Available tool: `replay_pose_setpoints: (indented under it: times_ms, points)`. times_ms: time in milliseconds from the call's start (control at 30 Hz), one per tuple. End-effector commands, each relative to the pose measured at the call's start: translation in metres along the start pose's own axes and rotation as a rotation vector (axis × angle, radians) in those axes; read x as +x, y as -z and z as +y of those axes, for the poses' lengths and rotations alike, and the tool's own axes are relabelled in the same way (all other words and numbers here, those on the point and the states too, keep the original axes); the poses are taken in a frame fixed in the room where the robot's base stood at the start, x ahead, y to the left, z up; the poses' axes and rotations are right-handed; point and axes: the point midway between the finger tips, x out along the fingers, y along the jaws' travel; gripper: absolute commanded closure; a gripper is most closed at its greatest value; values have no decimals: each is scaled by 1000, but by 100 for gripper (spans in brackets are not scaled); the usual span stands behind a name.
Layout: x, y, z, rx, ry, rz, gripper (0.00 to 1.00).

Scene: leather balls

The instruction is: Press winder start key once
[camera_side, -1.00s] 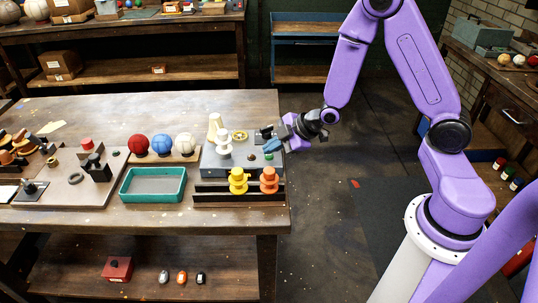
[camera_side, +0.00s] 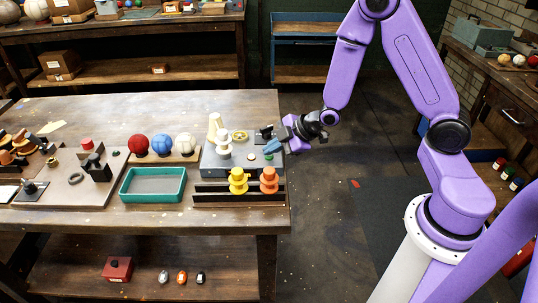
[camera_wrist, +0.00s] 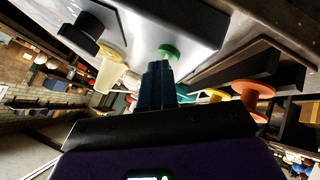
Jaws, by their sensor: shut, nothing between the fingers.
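My gripper (camera_side: 266,149) has blue fingers, shut and empty, over the right end of the winder. In the wrist view the fingertips (camera_wrist: 158,66) are right beside the green key; I cannot tell whether they touch it.
Yellow (camera_side: 238,181) and orange (camera_side: 269,180) spools stand in a dark rack along the winder's front. A teal tray (camera_side: 153,197) and a row of red, blue and cream balls (camera_side: 162,145) lie left. Right of the table edge is open floor.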

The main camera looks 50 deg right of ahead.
Motion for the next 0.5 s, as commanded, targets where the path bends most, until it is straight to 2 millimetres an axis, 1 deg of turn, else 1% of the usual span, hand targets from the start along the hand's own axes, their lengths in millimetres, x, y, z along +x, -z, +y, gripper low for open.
replay_pose_setpoints:
  times_ms: [300,500]
  points:
    - [-10,7,6,-1,0,1,100]
    - [-11,8,7,-1,1,0,100]
